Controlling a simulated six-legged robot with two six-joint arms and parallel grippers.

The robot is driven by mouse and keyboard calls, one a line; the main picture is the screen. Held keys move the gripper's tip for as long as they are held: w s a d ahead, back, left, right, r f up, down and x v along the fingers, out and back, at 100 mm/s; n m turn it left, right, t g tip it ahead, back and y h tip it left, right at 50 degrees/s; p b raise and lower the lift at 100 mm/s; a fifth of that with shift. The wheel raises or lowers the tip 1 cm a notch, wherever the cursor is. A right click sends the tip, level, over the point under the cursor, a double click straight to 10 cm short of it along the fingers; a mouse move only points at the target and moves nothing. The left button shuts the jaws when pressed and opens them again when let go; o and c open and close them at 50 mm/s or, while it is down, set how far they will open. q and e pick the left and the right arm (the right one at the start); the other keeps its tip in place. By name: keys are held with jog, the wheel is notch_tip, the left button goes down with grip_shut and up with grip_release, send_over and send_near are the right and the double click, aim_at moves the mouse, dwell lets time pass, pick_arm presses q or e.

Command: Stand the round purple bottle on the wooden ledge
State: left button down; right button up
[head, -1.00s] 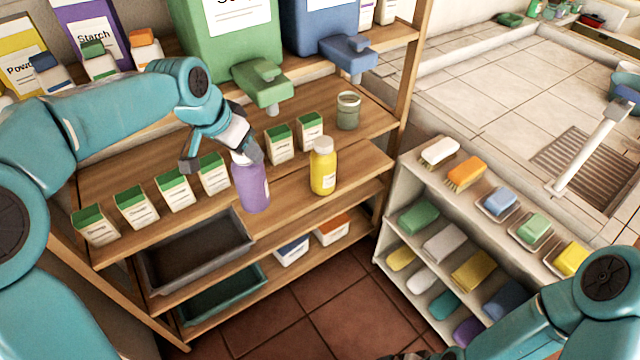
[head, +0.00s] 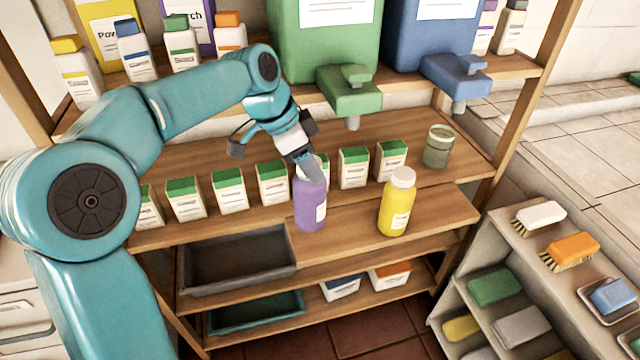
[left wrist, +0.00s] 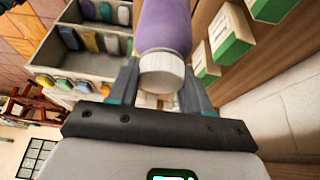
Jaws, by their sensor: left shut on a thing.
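The round purple bottle (head: 311,208) is upright at the left end of the wooden ledge (head: 350,230), left of a yellow bottle (head: 397,203). I cannot tell whether its base touches the wood. My right gripper is out of view.
A row of green-topped boxes (head: 229,192) stands just behind the ledge, with a glass jar (head: 438,147) at right. A grey tray (head: 240,262) lies left of the ledge. A green dispenser (head: 350,92) overhangs behind. Bare ledge shows between the two bottles.

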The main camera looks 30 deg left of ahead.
aim_at(309, 182)
pick_arm(q)
notch_tip(309, 182, down, 5)
jog(key=shift+r+b, duration=0.2)
jog(key=shift+b, duration=0.1)
jog(key=c, duration=0.9)
grip_release()
jog(key=shift+f, duration=0.2)
jog(key=o, duration=0.4)
jog(key=shift+r, duration=0.1)
